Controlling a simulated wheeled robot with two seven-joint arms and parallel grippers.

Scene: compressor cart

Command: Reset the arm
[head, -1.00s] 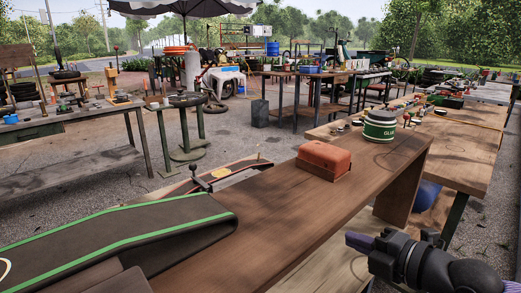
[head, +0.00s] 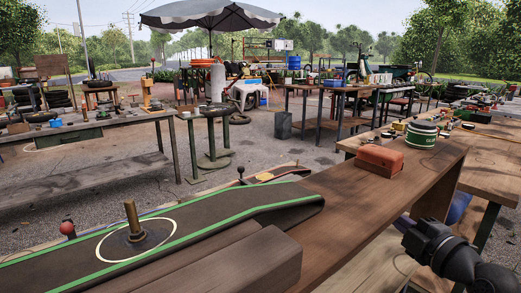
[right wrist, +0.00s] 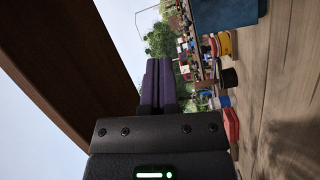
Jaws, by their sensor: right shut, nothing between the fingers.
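My left gripper is not in the head view. A dark belt with green edges (head: 200,222) lies at the lower left. A brass post (head: 133,222) stands on it inside a white ring.
A red block (head: 382,160) and a green-and-white tin (head: 421,136) are on the benches at right. A wooden beam (right wrist: 62,70) slants close by my right gripper in the wrist view. Cluttered tables (head: 80,130) stand farther off, with open gravel between.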

